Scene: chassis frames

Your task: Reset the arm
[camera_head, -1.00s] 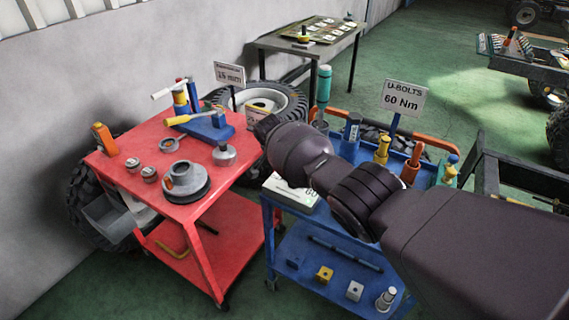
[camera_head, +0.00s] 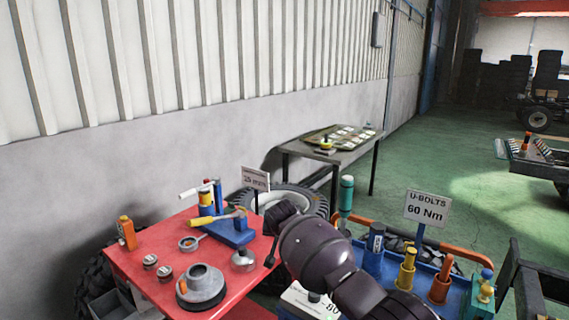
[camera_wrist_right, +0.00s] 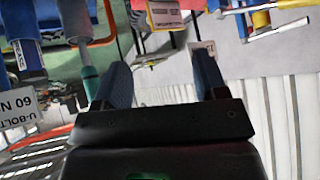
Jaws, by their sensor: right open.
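My right arm reaches in from the lower right of the head view, over the gap between the red cart and the blue cart. Its gripper (camera_head: 273,232) is mostly hidden behind the wrist at the red cart's right edge. In the right wrist view the two blue-grey fingers of the right gripper (camera_wrist_right: 160,80) stand wide apart with nothing between them. My left arm and gripper do not show.
The red cart (camera_head: 140,266) holds a yellow-handled tool on a blue block (camera_head: 236,230), a grey flanged part (camera_head: 201,284) and small rings. The blue cart (camera_head: 456,294) has upright tools and a U-BOLTS sign (camera_head: 427,208). A table (camera_head: 300,147) stands behind by the wall.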

